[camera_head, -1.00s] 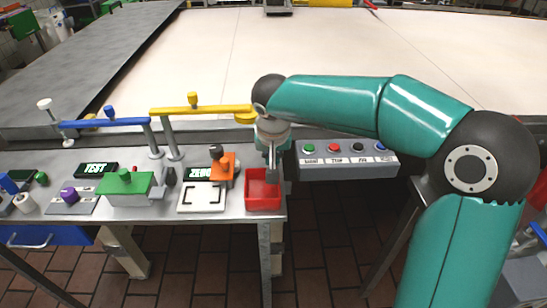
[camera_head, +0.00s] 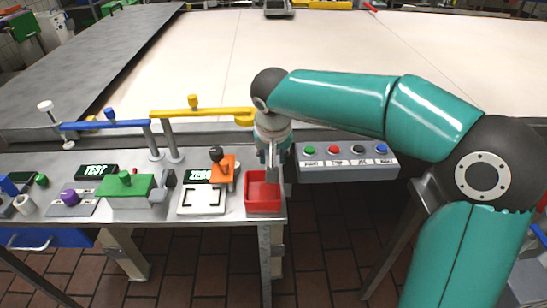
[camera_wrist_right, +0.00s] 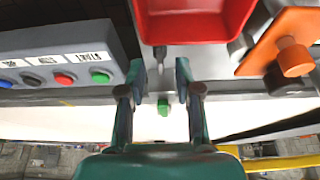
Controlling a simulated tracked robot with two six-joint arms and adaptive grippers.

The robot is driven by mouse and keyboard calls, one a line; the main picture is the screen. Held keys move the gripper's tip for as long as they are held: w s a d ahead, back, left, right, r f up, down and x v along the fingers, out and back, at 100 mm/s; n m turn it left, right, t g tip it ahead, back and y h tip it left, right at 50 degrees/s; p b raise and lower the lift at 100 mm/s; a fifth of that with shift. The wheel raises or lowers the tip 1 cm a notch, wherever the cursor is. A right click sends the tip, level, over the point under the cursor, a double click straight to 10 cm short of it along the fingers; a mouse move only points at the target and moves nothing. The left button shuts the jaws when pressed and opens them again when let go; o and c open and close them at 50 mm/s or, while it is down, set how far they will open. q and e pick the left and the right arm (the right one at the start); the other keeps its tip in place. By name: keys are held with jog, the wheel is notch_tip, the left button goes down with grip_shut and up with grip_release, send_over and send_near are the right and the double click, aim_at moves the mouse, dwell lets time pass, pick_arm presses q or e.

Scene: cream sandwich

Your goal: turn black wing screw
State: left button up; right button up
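A dark wing-like knob (camera_head: 170,178) stands at the right side of the green block (camera_head: 125,188) on the metal table; it is too small to tell surely whether it is the black wing screw. Another dark knob (camera_head: 216,153) tops the orange block (camera_head: 224,172) and also shows in the right wrist view (camera_wrist_right: 285,82). My right gripper (camera_head: 271,170) points down by the back of the red tray (camera_head: 264,205), right of both knobs. In the right wrist view its two fingers (camera_wrist_right: 160,75) are apart with nothing gripped between them. My left gripper is not in view.
A button box (camera_head: 346,164) stands right of the red tray. A yellow rail (camera_head: 200,110) and a blue rail (camera_head: 105,123) run behind the table items. A white plate (camera_head: 202,199) lies left of the tray. A large pale belt (camera_head: 300,60) fills the back.

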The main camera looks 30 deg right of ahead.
jog(key=v, duration=1)
